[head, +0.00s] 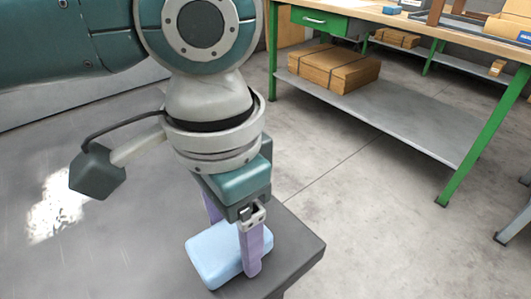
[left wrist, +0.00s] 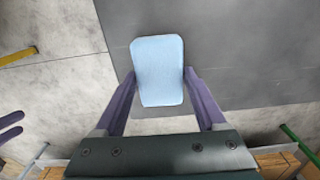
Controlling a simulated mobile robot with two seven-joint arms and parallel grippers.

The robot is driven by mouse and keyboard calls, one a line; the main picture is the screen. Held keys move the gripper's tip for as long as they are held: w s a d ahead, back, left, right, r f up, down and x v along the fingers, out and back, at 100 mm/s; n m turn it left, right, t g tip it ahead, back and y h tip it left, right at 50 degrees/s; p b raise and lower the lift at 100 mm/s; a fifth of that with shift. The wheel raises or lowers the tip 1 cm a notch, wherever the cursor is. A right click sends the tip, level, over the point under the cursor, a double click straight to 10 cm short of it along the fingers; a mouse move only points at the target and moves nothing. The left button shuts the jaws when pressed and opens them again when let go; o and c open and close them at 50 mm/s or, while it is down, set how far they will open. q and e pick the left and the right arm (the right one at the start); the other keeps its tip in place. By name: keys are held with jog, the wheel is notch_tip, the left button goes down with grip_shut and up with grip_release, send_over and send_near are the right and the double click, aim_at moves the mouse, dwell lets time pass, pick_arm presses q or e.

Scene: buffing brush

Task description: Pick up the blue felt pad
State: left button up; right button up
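The blue felt pad (head: 214,254) is a light blue rounded block at the dark grey table's corner, and seems to lie on the tabletop. It shows whole in the left wrist view (left wrist: 158,72). My left gripper (head: 232,240) points down over it with its purple fingers on opposite sides of the pad. In the left wrist view the fingertips (left wrist: 160,71) lie right at the pad's left and right edges; I cannot tell whether they press on it. Two purple fingertips of my right gripper (left wrist: 20,122) show at the left edge of the left wrist view, apart and empty.
The grey table (head: 293,252) ends just right of the pad, with concrete floor beyond. A green-legged workbench (head: 440,170) stands at the back right, with a cardboard stack (head: 335,68) on its lower shelf. The tabletop left of the pad is clear.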

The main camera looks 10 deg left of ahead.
aim_at(233, 236)
pick_arm(q)
jog(key=c, duration=0.9)
jog(key=shift+r, duration=0.1)
jog(key=shift+r+p, duration=3.15)
jog(key=shift+r, duration=6.75)
